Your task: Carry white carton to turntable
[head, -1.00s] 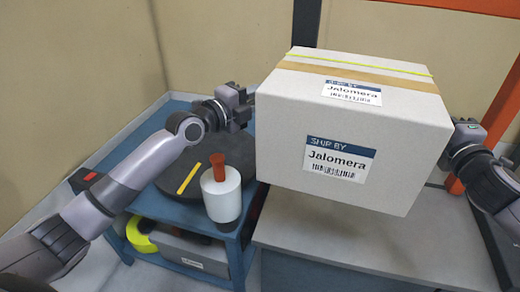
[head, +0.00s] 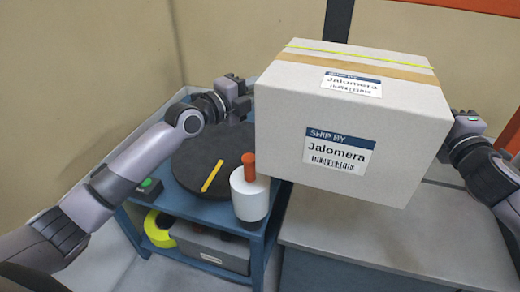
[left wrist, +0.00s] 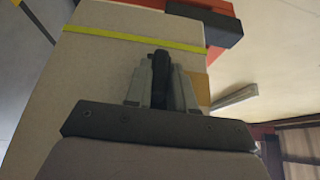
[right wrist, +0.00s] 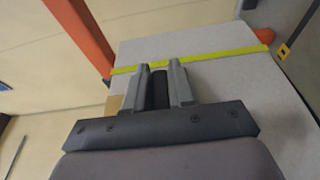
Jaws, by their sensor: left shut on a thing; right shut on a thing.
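The white carton (head: 350,130) has a tan tape band, a thin yellow strap and labels reading "SHIP BY Jalomera". It is held in the air between my two grippers. My left gripper (head: 246,100) is shut at its left side, and my right gripper (head: 460,130) is shut at its right side. The carton's side also shows in the left wrist view (left wrist: 100,80) and in the right wrist view (right wrist: 225,80). The turntable (head: 205,160) is a dark round disc with a yellow bar mark, on a blue stand to the left of and below the carton.
A white roll with an orange handle (head: 250,190) stands at the front corner of the blue stand (head: 210,215). A green button box (head: 148,188) sits at its left. A yellow tape ring (head: 158,228) and a grey bin (head: 210,248) are on the lower shelf. A grey-topped table (head: 350,235) is below the carton.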

